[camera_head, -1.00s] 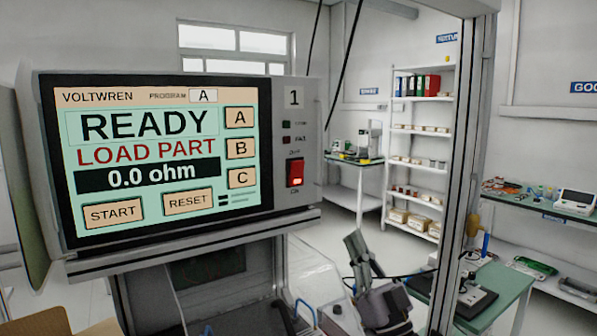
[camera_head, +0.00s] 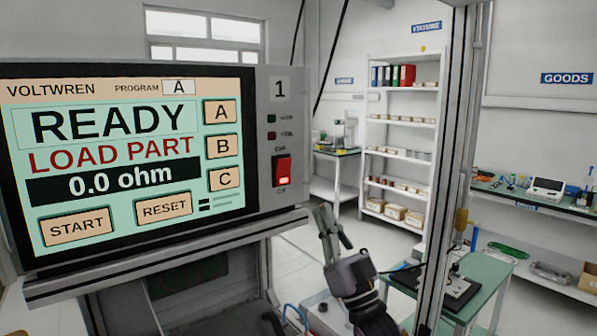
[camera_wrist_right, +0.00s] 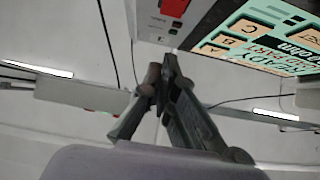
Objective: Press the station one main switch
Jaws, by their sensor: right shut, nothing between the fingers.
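The station one panel (camera_head: 278,115) bears a "1" label and a red rocker switch (camera_head: 282,171), whose lower part glows. Beside it, the screen (camera_head: 115,150) reads READY, LOAD PART, 0.0 ohm. My right gripper (camera_head: 324,212) is shut and empty, pointing upward, below and to the right of the switch and apart from it. In the right wrist view the shut fingertips (camera_wrist_right: 161,72) meet below the red switch (camera_wrist_right: 174,7), which is cut by the top edge. My left gripper is not in view.
A metal frame post (camera_head: 450,170) stands right of my right arm. A green-topped table (camera_head: 485,275) with a device is behind it. White shelves (camera_head: 402,140) stand at the back. The space right of the panel, above my gripper, looks free.

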